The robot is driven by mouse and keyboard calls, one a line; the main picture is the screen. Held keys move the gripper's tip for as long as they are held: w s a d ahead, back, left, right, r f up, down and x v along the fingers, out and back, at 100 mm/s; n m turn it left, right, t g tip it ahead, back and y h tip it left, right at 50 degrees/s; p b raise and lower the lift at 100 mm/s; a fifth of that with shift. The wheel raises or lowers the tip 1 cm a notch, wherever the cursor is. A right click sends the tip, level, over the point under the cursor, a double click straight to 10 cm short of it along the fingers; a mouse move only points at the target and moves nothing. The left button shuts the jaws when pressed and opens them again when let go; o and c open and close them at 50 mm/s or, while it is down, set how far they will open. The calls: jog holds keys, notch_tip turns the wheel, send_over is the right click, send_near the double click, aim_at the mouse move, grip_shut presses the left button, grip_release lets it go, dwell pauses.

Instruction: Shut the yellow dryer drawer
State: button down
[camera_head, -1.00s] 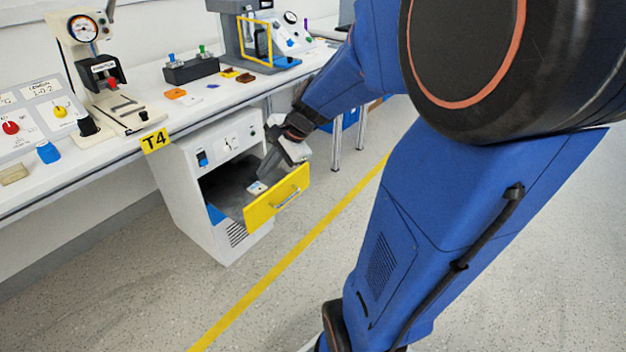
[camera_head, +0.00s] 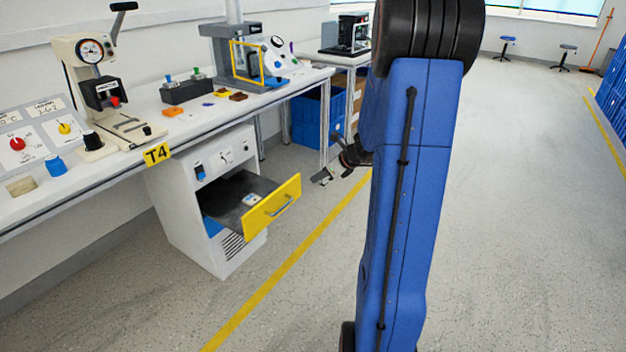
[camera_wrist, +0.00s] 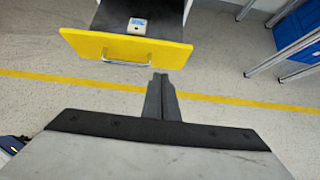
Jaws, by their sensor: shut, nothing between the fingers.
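The yellow dryer drawer (camera_head: 272,206) is pulled out of the white dryer cabinet (camera_head: 190,225) under the bench. Its front has a metal handle, and a small white item (camera_head: 251,199) lies inside on the dark bottom. In the wrist view the yellow front (camera_wrist: 125,49) spans the upper left, with the handle (camera_wrist: 125,62) below it. My gripper (camera_wrist: 160,78) is shut and empty. Its tips lie just right of the handle in that picture. In the head view my gripper (camera_head: 323,177) hangs right of the drawer, in front of it and apart from it.
The bench (camera_head: 120,165) above carries a press, switch panels and small parts. A yellow floor line (camera_head: 290,262) runs past the drawer. Blue crates (camera_head: 305,118) stand under the bench farther back.

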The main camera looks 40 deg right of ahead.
aim_at(289, 185)
jog(key=shift+w+a+f, duration=0.6)
jog(key=shift+w+f, duration=0.4)
jog(key=shift+w, duration=0.55)
jog(key=shift+w+a+f, duration=0.55)
jog(key=shift+w+f, duration=0.45)
jog(key=shift+w, duration=0.6)
jog(key=shift+w+a+f, duration=0.6)
jog(key=shift+w+f, duration=0.4)
jog(key=shift+w, duration=0.55)
jog(key=w+a, duration=0.4)
jog(key=w, duration=0.7)
jog(key=w+a, duration=0.4)
jog(key=w, duration=0.8)
jog(key=shift+a+r, duration=0.15)
jog(key=shift+a, duration=0.1)
jog(key=shift+w, duration=0.15)
